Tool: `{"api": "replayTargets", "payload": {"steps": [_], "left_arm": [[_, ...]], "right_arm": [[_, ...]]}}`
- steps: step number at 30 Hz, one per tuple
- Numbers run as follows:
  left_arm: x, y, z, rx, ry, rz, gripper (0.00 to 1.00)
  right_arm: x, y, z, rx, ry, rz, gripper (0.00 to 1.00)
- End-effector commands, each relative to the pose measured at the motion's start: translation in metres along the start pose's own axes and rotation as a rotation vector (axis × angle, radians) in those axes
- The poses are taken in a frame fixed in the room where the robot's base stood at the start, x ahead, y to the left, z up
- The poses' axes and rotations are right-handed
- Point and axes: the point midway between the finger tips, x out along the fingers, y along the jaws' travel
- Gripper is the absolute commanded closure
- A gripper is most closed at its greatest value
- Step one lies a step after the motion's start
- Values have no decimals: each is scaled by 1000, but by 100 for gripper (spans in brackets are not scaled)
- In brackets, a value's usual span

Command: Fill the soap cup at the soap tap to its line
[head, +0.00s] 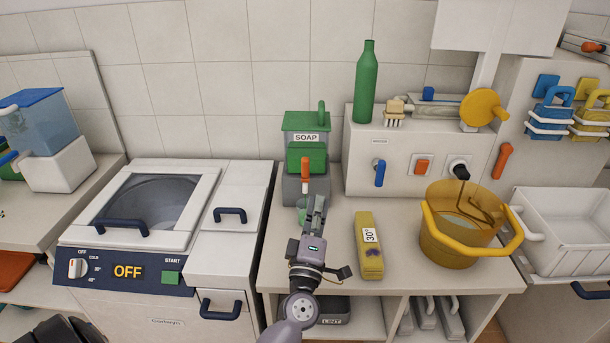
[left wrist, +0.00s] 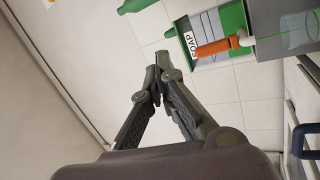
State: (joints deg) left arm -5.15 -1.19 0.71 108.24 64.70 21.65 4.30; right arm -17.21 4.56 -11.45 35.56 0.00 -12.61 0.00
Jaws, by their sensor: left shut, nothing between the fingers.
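The soap dispenser (head: 306,121), a green tank labelled SOAP, stands at the back of the counter; it also shows in the left wrist view (left wrist: 184,27). Its orange tap lever (head: 305,167) has a pale tip and hangs downward in the head view; the lever (left wrist: 214,47) is clear in the wrist view. A see-through greenish cup (head: 301,214) is below the tap, partly hidden by my gripper. My left gripper (head: 319,202) is shut and empty, just in front of the dispenser.
A yellow box marked 30° (head: 369,258) and a yellow bucket (head: 437,258) stand right of my gripper. A washer (head: 120,245) reading OFF is on the left. A green bottle (head: 366,85) stands on the back ledge.

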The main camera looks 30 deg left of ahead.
Motion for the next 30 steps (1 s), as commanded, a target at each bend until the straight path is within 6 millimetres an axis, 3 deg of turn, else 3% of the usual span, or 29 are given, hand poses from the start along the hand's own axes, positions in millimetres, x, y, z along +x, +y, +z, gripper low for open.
{"api": "replayTargets", "payload": {"steps": [6, 14, 30], "left_arm": [[-12, -37, -20, -153, 109, -157, 100], [-8, -50, -24, -192, 135, -208, 100], [94, -72, -36, -191, 134, -205, 100]], "right_arm": [[-4, 0, 0, 0, 0, 0, 60], [-6, 0, 0, 0, 0, 0, 60], [-20, 0, -2, 0, -1, 0, 60]]}}
